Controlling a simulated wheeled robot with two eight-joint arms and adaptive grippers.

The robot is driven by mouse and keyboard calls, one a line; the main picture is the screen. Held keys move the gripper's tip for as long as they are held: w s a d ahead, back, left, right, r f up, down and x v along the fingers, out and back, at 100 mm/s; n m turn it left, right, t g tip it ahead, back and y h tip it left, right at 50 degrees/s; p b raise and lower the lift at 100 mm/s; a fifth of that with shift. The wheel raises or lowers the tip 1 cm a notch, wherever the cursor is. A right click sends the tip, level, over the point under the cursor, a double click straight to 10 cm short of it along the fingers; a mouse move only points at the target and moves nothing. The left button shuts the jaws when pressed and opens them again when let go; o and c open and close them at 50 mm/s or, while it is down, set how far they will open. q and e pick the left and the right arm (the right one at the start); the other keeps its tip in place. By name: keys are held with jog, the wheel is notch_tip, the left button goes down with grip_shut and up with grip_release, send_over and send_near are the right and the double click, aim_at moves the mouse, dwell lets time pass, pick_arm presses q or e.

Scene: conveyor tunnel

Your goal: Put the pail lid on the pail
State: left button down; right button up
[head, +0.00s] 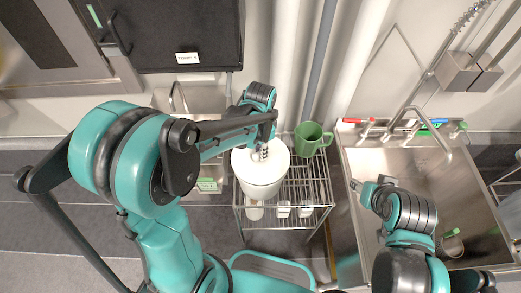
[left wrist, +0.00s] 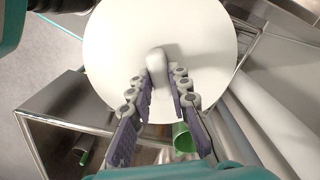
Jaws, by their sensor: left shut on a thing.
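The white pail (head: 262,188) stands on the wire rack in the middle of the head view. The round white pail lid (head: 276,156) is over its top. In the left wrist view the lid (left wrist: 215,50) fills the upper middle and hides what is under it. My left gripper (head: 263,152) is above the lid, its fingers pointing down. In the left wrist view its fingers (left wrist: 159,78) are shut on the lid's pale knob (left wrist: 156,62). I cannot tell whether the lid is seated on the rim. My right gripper (head: 368,190) is by the sink's left edge, away from the pail; its finger opening is unclear.
White cups (head: 283,210) are on the shelf below. A steel sink (head: 385,160) with faucets is at the right. A dark towel dispenser (head: 170,35) hangs at the back.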

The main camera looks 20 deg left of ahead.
pick_arm(q)
jog(key=shift+f+b, duration=0.85)
jog(key=shift+f, duration=0.2)
jog(key=c, duration=1.3)
grip_release()
jog(key=shift+c, duration=0.2)
jog(key=shift+r, duration=0.15)
notch_tip(320, 180, up, 12)
